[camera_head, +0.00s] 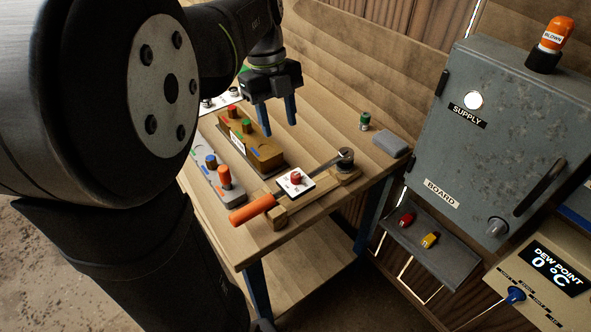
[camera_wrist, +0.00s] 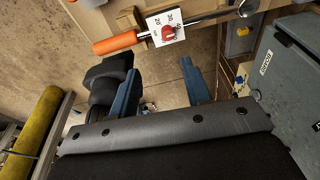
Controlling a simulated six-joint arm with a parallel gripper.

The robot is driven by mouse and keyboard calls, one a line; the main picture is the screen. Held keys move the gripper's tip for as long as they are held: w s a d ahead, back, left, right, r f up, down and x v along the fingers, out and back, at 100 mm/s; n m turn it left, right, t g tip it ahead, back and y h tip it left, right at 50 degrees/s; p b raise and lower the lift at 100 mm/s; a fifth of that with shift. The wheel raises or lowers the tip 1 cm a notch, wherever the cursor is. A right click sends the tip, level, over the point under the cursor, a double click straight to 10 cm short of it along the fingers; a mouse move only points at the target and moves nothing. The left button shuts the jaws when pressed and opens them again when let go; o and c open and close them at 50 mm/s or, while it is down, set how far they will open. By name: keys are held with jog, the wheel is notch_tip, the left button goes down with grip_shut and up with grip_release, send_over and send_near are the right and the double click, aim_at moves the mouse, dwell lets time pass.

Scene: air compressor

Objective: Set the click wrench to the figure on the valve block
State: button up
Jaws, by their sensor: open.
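The click wrench lies on the workbench in wooden rests, with an orange handle (camera_head: 252,210) at the front left and a round metal head at the back right. A white dial plate with a red knob (camera_head: 296,179) sits on it. In the wrist view the knob (camera_wrist: 168,33) is beside the figures 20, 30 and 40; its exact setting is unclear. A brown block (camera_head: 262,153) with coloured knobs, likely the valve block, stands behind; its white label is too small to read. My gripper (camera_head: 280,128) is open and empty above the bench, behind the wrench.
A grey block (camera_head: 217,184) with orange and blue knobs stands left of the wrench. A green-topped cylinder (camera_head: 365,121) and a grey pad (camera_head: 391,144) lie at the back right. A grey cabinet (camera_head: 500,130) and a shelf (camera_head: 432,250) with red and yellow parts stand right.

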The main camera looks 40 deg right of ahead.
aim_at(296, 175)
jog(key=s+d+r+m+t, duration=0.2)
jog(key=s+r, duration=0.2)
jog(key=f, duration=1.7)
jog(key=shift+w+a+f, duration=0.15)
jog(key=shift+a+f, duration=0.05)
jog(key=shift+f, duration=0.05)
grip_shut()
jog(key=shift+n, duration=0.5)
jog(key=n, duration=0.5)
jog(key=shift+n, duration=0.3)
jog(key=n, duration=0.5)
jog(key=shift+n, duration=0.3)
